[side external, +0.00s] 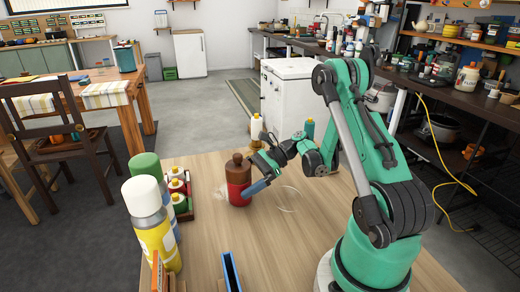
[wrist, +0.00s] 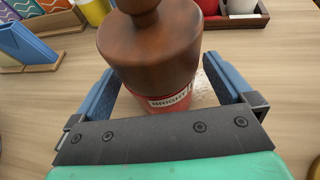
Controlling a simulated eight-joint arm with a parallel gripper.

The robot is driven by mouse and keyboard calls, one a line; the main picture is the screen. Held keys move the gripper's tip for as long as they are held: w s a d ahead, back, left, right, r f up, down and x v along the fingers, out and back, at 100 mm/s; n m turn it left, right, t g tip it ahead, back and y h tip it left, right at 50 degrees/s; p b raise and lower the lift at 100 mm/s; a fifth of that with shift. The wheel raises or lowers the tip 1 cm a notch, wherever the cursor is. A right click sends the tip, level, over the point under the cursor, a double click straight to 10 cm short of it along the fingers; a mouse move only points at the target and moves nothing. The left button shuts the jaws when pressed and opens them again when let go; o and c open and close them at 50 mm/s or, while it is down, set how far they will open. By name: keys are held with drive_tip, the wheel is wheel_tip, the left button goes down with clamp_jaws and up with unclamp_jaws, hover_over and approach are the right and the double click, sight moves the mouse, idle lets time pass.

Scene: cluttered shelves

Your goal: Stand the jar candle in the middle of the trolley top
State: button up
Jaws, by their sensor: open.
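A jar-like object (side external: 239,182) with a dark brown knobbed top and a red lower body stands upright on the light wooden top (side external: 205,255). I cannot tell whether it is the jar candle. In the wrist view the same brown-and-red object (wrist: 152,50) shows a pale label with dark lettering. My gripper (side external: 258,175) is low beside it, its blue fingers (wrist: 165,88) apart on either side of the object. The gripper is open; contact is not clear. The wooden top may be the trolley top; I cannot tell.
A blue upright piece (side external: 231,272) is at the front edge. A faint clear round outline (side external: 288,199) lies to the right.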

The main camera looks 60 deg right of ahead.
drive_tip(key=v, duration=0.6)
drive_tip(key=shift+s+d, duration=0.1)
drive_tip(key=shift+s, duration=0.05)
